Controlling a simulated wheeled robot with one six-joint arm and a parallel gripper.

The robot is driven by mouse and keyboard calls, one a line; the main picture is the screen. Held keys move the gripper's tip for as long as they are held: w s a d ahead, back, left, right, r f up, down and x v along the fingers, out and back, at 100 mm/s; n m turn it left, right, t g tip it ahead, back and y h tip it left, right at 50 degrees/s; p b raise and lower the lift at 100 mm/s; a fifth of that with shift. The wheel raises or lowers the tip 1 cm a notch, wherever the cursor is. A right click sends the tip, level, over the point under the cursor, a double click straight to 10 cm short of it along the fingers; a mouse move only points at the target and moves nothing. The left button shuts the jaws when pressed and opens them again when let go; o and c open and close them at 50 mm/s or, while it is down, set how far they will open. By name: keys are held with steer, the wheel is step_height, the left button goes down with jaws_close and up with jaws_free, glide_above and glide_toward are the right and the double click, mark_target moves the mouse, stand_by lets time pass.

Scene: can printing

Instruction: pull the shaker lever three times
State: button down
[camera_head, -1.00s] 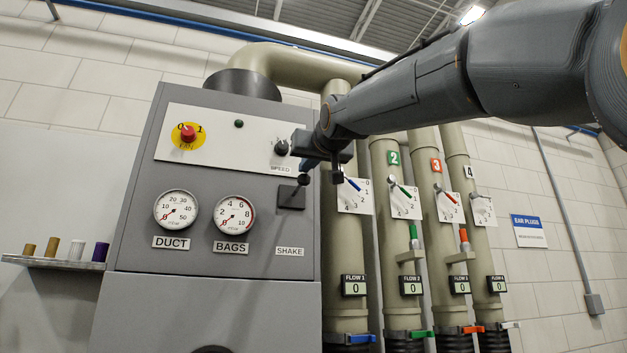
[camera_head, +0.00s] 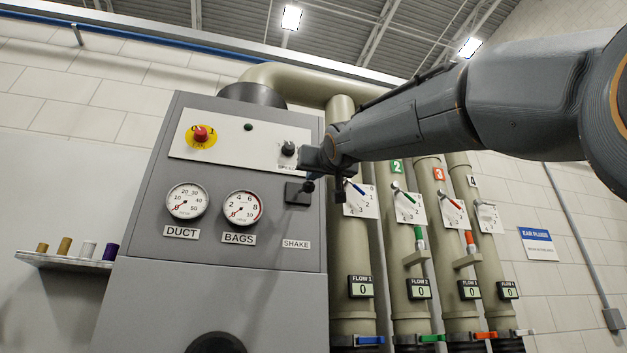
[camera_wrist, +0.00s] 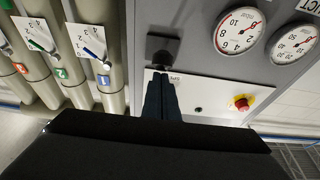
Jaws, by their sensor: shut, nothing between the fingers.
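The shaker lever sits on a dark square plate (camera_head: 298,194) above the SHAKE label (camera_head: 296,244) on the grey cabinet. Its dark round knob (camera_head: 308,186) stands out in front of the plate's upper right corner. My gripper (camera_head: 313,177) is shut and empty, its fingertips right at the knob; whether they touch it I cannot tell. In the wrist view the closed fingers (camera_wrist: 159,84) point at the dark plate (camera_wrist: 163,47) and cover most of the lever.
The SPEED knob (camera_head: 289,148) is just above my gripper, and the red fan switch (camera_head: 201,133) is further left. The DUCT gauge (camera_head: 187,201) and BAGS gauge (camera_head: 243,207) are left of the lever. The first pipe's blue-pointer dial (camera_head: 361,198) is close on the right.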

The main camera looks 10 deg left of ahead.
steer(key=shift+w+a+f+b, duration=0.1)
steer(key=shift+w+f+b, duration=0.1)
steer(key=shift+f+b, duration=0.45)
steer(key=shift+w+a+f+b, duration=0.15)
steer(key=shift+f+b, duration=0.25)
steer(key=shift+f, duration=0.3)
steer(key=shift+d, duration=0.1)
steer(key=shift+s+d+r+p, duration=0.1)
steer(key=shift+s+r+p, duration=0.1)
steer(key=shift+r+p, duration=0.1)
steer(key=r+b+v, duration=0.1)
steer(key=b+v, duration=0.1)
steer(key=v, duration=1)
steer(key=shift+s+r, duration=0.25)
steer(key=shift+r, duration=0.15)
steer(key=shift+d, duration=0.1)
